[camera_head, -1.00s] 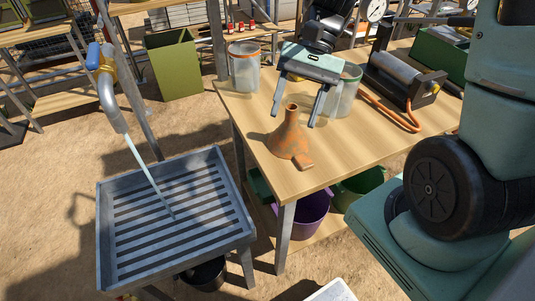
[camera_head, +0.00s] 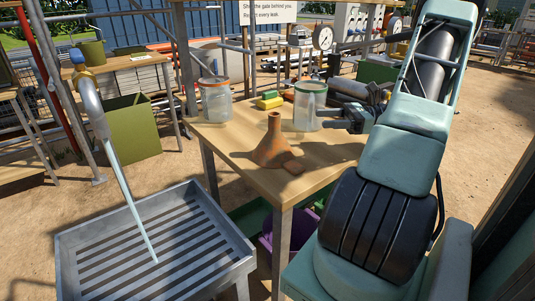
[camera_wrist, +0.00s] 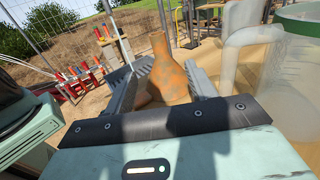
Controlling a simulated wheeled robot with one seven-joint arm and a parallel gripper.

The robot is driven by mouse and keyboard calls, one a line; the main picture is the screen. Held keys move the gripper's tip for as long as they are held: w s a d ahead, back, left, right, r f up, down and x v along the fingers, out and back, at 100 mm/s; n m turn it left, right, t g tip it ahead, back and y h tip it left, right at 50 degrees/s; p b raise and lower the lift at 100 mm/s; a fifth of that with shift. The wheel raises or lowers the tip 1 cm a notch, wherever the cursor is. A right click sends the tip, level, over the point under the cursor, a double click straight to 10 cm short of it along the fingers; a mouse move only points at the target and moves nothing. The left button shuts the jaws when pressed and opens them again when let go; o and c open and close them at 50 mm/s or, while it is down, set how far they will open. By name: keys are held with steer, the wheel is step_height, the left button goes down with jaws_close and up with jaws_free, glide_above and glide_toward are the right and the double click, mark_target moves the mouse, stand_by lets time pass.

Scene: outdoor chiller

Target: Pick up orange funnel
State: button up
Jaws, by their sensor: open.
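The orange funnel (camera_head: 272,148), worn and rusty-looking, stands upright on its wide mouth on the wooden table (camera_head: 225,150), near the front edge, spout up. A small tab sticks out at its base. My gripper (camera_head: 336,119) is open and empty to the right of the funnel, its fingers pointing left toward it, with a gap between. In the wrist view the funnel (camera_wrist: 172,72) shows between and beyond the two grey fingers of my gripper (camera_wrist: 168,84); its lower part is hidden by the gripper body.
A clear jar with an orange rim (camera_head: 215,102) stands behind left on the table. A green-rimmed clear jar (camera_head: 309,108) stands close beside my gripper. A yellow-green sponge (camera_head: 268,100) lies between them. A slatted metal sink (camera_head: 150,250) with running water is at front left.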

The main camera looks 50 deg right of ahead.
mark_target(279, 139)
steer(key=x, duration=1.7)
steer(key=shift+a, duration=0.1)
steer(key=shift+s, duration=0.1)
jaws_close()
